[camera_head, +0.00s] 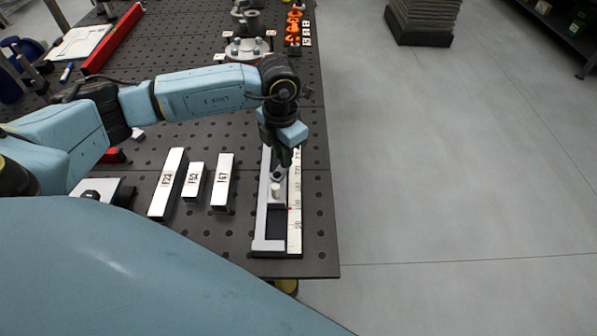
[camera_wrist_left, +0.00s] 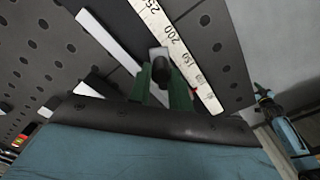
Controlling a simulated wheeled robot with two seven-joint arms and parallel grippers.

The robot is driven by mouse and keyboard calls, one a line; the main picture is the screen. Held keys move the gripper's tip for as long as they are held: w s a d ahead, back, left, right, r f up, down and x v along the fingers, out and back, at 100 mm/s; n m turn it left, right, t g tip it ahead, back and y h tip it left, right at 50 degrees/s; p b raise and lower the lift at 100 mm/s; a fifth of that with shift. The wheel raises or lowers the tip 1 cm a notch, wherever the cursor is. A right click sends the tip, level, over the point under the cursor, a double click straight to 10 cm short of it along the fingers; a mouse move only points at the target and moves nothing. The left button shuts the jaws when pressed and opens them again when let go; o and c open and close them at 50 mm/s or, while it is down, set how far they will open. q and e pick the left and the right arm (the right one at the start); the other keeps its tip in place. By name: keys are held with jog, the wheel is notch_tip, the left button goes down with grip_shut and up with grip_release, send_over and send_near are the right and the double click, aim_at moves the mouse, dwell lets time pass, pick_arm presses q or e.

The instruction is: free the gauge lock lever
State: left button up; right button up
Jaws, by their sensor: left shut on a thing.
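The gauge (camera_head: 267,245) is a pale frame with a dark slot and a white ruled scale (camera_head: 295,220), lying along the table's right edge. My left gripper (camera_head: 279,172) points down over its middle, with green fingers shut on a small part there. In the left wrist view, a dark rounded knob (camera_wrist_left: 161,70), which looks like the lock lever, sits between the fingertips (camera_wrist_left: 160,80), against a pale block. The fingers hide much of it, so I cannot tell its angle. What looks like my right gripper (camera_wrist_left: 262,92) is at the right of that view, too small to read.
Three white labelled bars (camera_head: 193,182) stand left of the gauge on the perforated dark table (camera_head: 230,250). A flanged fitting (camera_head: 247,45) and orange parts (camera_head: 293,25) are farther back. Open floor (camera_head: 440,180) lies to the right.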

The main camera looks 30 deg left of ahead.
pick_arm(q)
jog(key=shift+a, duration=0.25)
jog(key=shift+s+a, duration=0.15)
jog(key=shift+a, duration=0.15)
dwell(0.4)
jog(key=o, duration=1)
jog(key=shift+r+p, duration=2.05)
jog(key=shift+r, duration=1.45)
